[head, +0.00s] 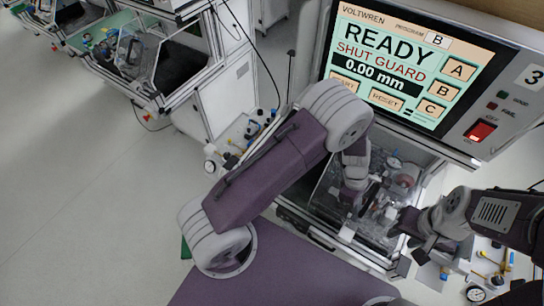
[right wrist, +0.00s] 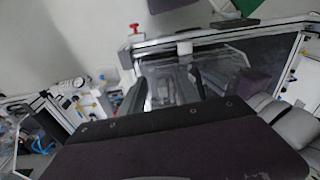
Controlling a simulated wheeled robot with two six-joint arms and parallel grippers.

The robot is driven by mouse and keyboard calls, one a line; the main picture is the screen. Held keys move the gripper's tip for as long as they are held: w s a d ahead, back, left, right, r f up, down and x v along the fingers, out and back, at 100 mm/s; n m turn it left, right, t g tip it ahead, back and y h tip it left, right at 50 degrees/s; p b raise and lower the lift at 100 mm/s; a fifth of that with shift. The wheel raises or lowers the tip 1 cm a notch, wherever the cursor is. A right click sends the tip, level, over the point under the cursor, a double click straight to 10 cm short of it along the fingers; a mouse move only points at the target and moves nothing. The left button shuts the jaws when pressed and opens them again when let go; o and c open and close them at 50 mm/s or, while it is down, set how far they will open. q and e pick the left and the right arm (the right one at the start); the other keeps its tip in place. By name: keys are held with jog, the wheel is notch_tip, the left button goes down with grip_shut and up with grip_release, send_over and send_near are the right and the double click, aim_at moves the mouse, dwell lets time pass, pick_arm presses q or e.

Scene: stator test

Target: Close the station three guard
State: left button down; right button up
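Station three's screen (head: 405,65) reads "READY", "SHUT GUARD" and "0.00 mm"; a "3" label (head: 535,77) is beside it. Below it is the station's clear guard (head: 332,190) with a dark frame, partly hidden by my arms. Clear panels also show in the right wrist view (right wrist: 168,72), near a white cylindrical part (right wrist: 184,48). My left gripper (head: 353,200) is low over the station's bay. My right gripper (head: 418,238) is at the bay's right front. Their fingers are small and cluttered against the fixture, so opening and any contact are unclear.
A red switch (head: 480,131) is on the panel right of the screen. Small tools and a round gauge (head: 475,293) lie on the white surface at lower right. Another station (head: 140,55) stands at upper left. The floor (head: 80,190) on the left is clear.

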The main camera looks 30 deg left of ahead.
pick_arm(q)
jog(key=shift+d, duration=1)
jog(key=shift+s, duration=0.1)
pick_arm(e)
jog(key=shift+d+r, duration=0.1)
jog(key=shift+r, duration=0.15)
